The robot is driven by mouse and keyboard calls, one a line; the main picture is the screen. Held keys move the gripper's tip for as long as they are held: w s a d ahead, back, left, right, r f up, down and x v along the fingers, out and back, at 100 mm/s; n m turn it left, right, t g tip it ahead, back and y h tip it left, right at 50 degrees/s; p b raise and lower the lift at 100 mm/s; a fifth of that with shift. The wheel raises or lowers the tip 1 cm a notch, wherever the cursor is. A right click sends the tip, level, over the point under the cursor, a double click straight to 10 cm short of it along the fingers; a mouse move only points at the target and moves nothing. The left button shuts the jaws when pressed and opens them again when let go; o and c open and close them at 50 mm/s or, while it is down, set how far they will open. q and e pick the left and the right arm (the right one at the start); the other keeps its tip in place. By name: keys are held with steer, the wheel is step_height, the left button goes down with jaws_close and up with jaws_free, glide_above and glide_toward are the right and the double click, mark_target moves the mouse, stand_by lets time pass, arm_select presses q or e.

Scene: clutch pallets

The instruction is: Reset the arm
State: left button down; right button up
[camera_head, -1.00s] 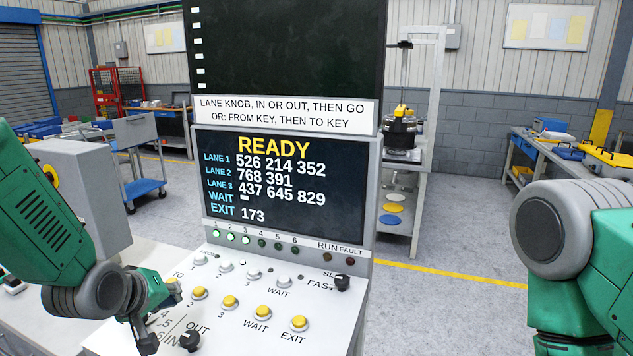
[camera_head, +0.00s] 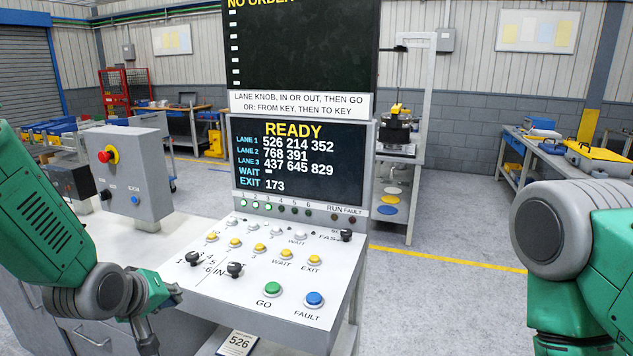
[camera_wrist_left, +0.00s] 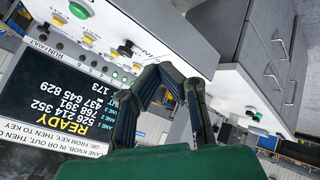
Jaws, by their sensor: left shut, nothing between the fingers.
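My left gripper (camera_head: 163,315) is at the lower left of the head view, in front of the left front edge of the control console (camera_head: 205,293). In the left wrist view its dark fingers (camera_wrist_left: 176,78) are shut with nothing held, and the console panel lies beyond them. My right arm shows at the right, but its gripper is out of frame.
A grey box with a red stop button (camera_head: 109,154) stands left of the console. A shelf frame with a dark machine (camera_head: 397,130) stands behind. A bench (camera_head: 560,160) with cases is at the right. Open floor lies between the console and my right arm.

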arm_select(q)
steer(key=s+f+m+g+b, duration=0.3)
steer(key=s+f+b, duration=0.2)
steer(key=s+f, duration=0.9)
steer(key=s+f+m+g+b, duration=0.4)
steer(key=s+f, duration=0.6)
steer(key=f, duration=0.7)
steer(key=s+f+m+g+y+b, duration=0.1)
steer(key=s+f+b, duration=0.3)
steer(key=s, duration=0.6)
step_height(320, 180, down, 2)
steer(key=shift+s+g, duration=0.3)
steer(key=shift+s, duration=0.1)
steer(key=shift+w+a, duration=0.15)
steer(key=shift+a, duration=0.05)
